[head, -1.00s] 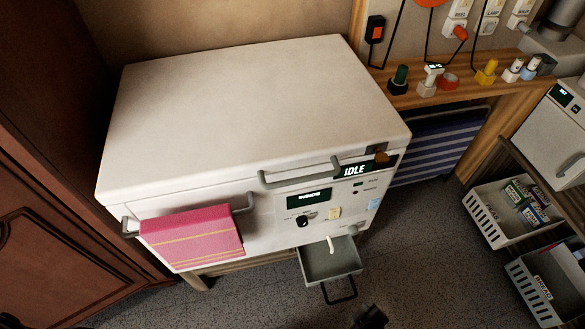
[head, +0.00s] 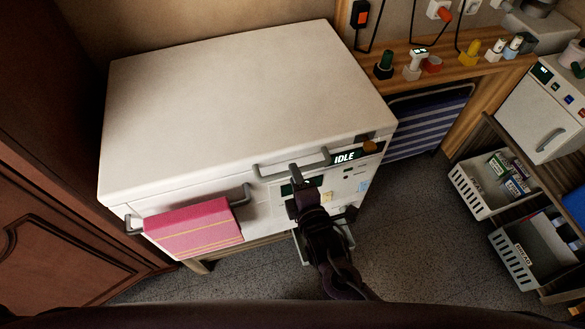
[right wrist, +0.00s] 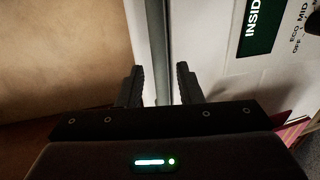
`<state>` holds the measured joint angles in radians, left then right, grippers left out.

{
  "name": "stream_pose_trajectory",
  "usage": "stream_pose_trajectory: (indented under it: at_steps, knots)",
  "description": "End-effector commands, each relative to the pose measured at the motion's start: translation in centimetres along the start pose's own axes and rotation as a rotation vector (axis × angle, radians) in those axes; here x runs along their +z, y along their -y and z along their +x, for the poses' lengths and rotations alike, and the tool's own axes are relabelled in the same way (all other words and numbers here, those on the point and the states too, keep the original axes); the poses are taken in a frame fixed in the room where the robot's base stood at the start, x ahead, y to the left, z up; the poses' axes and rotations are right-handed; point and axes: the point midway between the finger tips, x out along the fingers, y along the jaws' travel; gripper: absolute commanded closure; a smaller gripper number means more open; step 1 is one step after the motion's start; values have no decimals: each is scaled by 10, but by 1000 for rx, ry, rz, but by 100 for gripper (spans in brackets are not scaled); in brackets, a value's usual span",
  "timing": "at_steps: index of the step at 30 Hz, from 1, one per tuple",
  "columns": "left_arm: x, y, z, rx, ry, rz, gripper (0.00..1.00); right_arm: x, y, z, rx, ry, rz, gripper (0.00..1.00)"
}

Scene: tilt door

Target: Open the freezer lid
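The white freezer (head: 270,205) stands with its lid (head: 240,100) shut flat. A grey bar handle (head: 268,171) runs along the lid's front edge. The fingers do not visibly press on the bar. How deep the bar sits between them is hard to tell. My left gripper is not in view.
A pink towel (head: 195,226) hangs on a front rail at the left. A small drawer (head: 340,240) at the lower front is partly hidden by my right arm. A brown cabinet (head: 60,210) stands close on the left. White baskets (head: 480,205) stand at the right.

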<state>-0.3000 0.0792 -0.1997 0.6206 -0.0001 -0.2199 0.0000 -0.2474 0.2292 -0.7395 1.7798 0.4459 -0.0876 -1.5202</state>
Motion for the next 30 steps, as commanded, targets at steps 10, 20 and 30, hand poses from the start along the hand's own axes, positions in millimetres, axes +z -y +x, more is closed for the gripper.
stream_pose_trajectory:
  at_steps: [10, 20, 30]
  knots:
    - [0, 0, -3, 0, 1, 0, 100, 0, 0, 27, 0, -1, 2, 67]
    - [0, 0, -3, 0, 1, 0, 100, 0, 0, 27, -1, 0, 2, 86]
    - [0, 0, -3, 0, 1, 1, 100, 0, 0, 27, -1, 0, 1, 100]
